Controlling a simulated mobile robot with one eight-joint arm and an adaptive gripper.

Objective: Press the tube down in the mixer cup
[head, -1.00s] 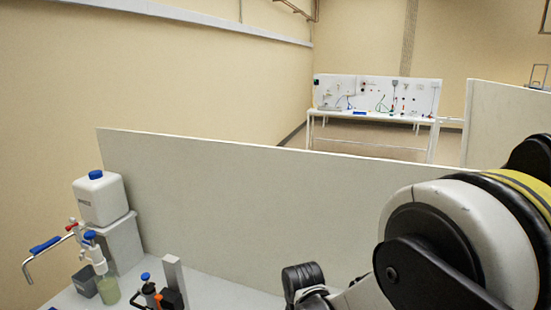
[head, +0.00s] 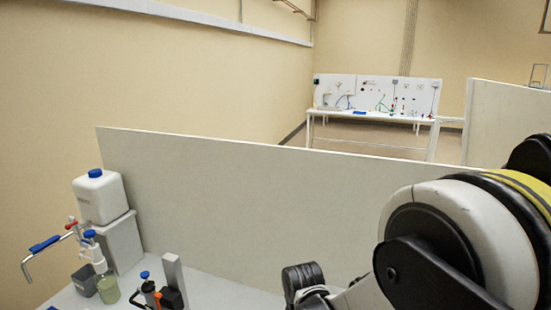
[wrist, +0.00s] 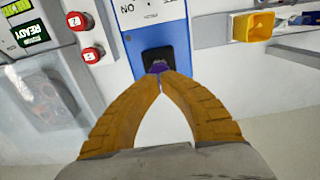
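My gripper (wrist: 160,78) shows in the wrist view with its two orange fingers brought together at the tips. The tips are right at a small purple tube top (wrist: 158,67), touching it or very close; I cannot tell which. The tube sits in the dark cup (wrist: 150,54) of the blue and white mixer (wrist: 177,36). The fingertips hide part of the tube, and its lower body is not visible. In the head view the fingers, tube and mixer do not show.
In the wrist view a device with red buttons (wrist: 92,54) and a READY display (wrist: 30,33) stands left. A yellow container (wrist: 252,27) is at upper right. In the head view a low partition (head: 260,210) runs across, and a white bottle (head: 99,197) stands left.

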